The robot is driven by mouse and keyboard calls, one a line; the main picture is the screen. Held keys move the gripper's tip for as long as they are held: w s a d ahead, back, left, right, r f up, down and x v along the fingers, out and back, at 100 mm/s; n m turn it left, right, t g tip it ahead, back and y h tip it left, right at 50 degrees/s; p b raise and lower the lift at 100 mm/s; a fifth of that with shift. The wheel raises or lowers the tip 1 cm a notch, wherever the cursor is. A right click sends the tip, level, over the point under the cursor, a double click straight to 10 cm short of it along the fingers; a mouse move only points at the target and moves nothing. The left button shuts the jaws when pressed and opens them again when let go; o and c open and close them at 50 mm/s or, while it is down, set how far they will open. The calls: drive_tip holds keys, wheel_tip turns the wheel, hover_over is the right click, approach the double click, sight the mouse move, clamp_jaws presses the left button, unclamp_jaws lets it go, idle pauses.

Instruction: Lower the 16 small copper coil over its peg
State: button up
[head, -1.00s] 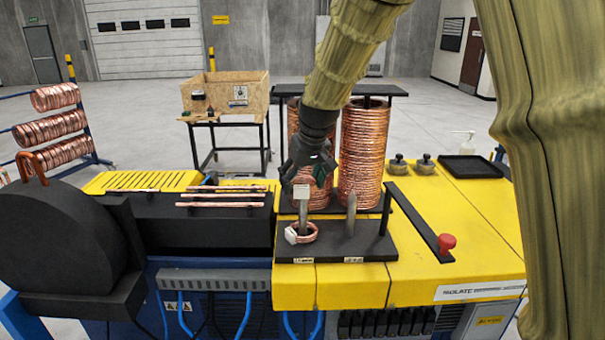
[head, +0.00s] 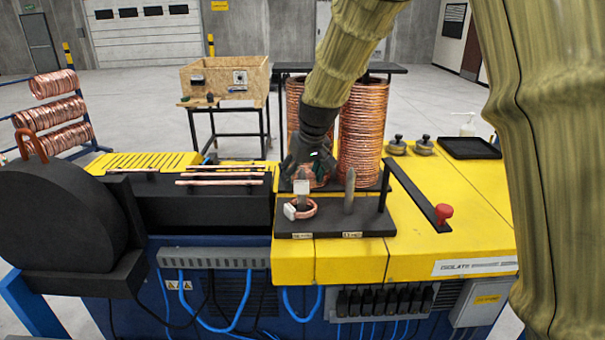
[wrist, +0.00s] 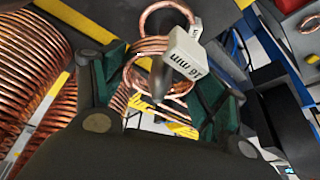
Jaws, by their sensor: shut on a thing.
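My gripper (head: 303,168) points down above the left peg (head: 304,203) on the black plate. It is shut on the small copper coil (wrist: 143,82), which shows between the green finger pads in the wrist view. Its white tag (wrist: 186,54) reads 16 mm and also shows in the head view (head: 302,187), in front of the peg's upper part. In the wrist view the grey peg tip (wrist: 158,76) shows inside the coil's ring. Another copper coil (head: 309,209) with a white tag lies around the base of the left peg. The held coil is mostly hidden by the tag and gripper in the head view.
A second, bare peg (head: 350,190) stands to the right on the black plate (head: 355,222). Tall copper coil stacks (head: 362,140) stand close behind my gripper.

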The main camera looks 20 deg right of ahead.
drive_tip(key=o, duration=1.1)
drive_tip(key=shift+s+r, duration=0.15)
drive_tip(key=shift+s, duration=0.05)
drive_tip(key=shift+w, duration=0.1)
drive_tip(key=v, duration=1.2)
